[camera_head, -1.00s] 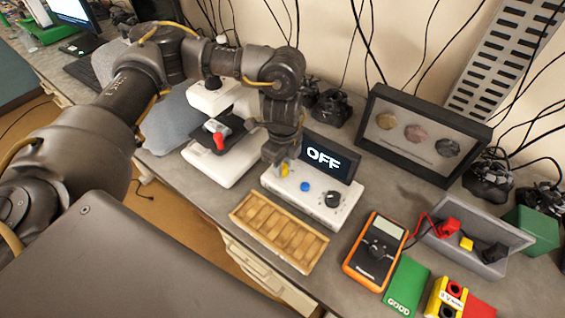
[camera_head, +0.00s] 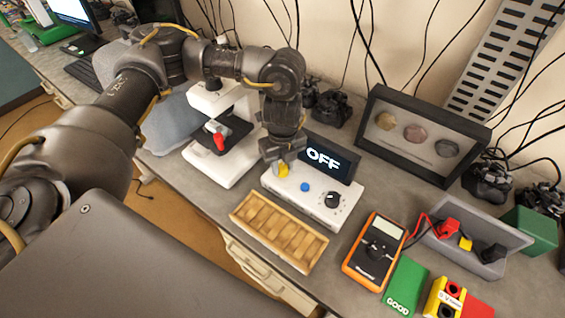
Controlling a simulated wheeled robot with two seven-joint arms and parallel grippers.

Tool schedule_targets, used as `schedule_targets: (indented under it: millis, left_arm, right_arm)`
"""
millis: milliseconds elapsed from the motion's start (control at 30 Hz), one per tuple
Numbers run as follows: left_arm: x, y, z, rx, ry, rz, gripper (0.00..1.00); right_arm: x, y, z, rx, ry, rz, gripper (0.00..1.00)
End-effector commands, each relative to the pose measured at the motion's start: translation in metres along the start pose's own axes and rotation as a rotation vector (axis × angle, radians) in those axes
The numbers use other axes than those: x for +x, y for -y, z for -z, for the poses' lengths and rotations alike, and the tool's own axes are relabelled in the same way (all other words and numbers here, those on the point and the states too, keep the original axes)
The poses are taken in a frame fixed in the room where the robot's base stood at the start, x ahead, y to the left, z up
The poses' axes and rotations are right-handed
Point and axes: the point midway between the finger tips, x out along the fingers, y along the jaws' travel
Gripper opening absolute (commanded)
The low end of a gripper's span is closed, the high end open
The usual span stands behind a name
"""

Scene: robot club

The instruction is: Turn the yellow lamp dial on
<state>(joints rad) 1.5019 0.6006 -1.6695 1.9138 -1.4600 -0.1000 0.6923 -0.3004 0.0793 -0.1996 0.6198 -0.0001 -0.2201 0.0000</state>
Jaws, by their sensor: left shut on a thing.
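A white lamp box (camera_head: 316,206) stands on the grey bench in the head view, with a dark display (camera_head: 326,158) behind it reading "OFF". On its top are a yellow dial (camera_head: 283,171) at the left, a blue knob (camera_head: 305,187) in the middle and a black knob (camera_head: 332,200) at the right. My left gripper (camera_head: 281,168) comes down from above and is shut on the yellow dial. The fingers hide part of the dial. My right gripper is not in view.
A white microscope (camera_head: 236,160) stands close left of my left gripper. A wooden tray (camera_head: 280,231) lies in front of the box. An orange multimeter (camera_head: 374,251), a green card (camera_head: 405,285) and a grey bin (camera_head: 507,238) are to the right. A framed display (camera_head: 425,172) stands behind.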

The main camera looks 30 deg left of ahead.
Motion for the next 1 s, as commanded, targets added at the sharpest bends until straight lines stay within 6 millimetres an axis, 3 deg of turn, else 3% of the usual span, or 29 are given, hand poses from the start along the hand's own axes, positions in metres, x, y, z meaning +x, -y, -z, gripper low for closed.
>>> schedule_targets:
  millis: [1000]
  left_arm:
    - [0.001, -0.001, 0.000, 0.916, 0.000, -0.001, 0.07]
  right_arm:
    - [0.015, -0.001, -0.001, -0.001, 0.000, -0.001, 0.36]
